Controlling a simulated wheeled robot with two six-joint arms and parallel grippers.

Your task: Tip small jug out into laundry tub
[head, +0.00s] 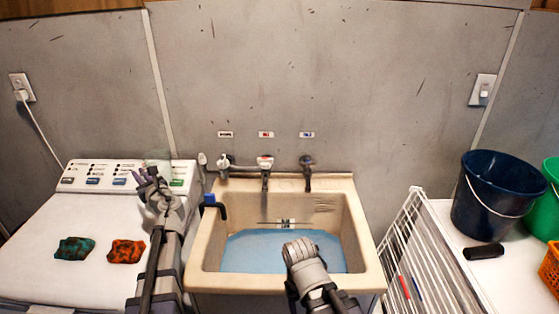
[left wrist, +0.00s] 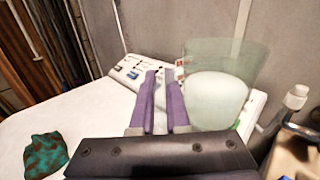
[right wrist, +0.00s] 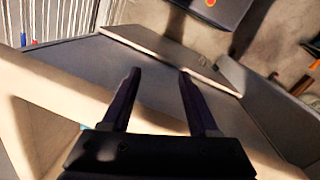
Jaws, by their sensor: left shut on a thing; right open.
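The small jug is translucent, pale green and holds whitish liquid. It shows in the left wrist view (left wrist: 228,62) beside my left fingers and faintly in the head view (head: 158,156). My left gripper (head: 146,178) is shut on it above the washing machine's back panel, left of the tub; the exact grip point is hard to see. The jug looks about upright. The beige laundry tub (head: 198,250) in the middle holds blue water (head: 265,255). My right gripper (head: 300,248) is open and empty over the tub's front part; its fingers show in the right wrist view (right wrist: 152,92).
Taps (head: 265,168) stand at the tub's back, and a blue hook-like thing (head: 211,201) sits on its left rim. Two cloths (head: 126,251) lie on the white washing machine (head: 60,220). A white rack (head: 410,260) and dark blue bucket (head: 490,190) are on the right.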

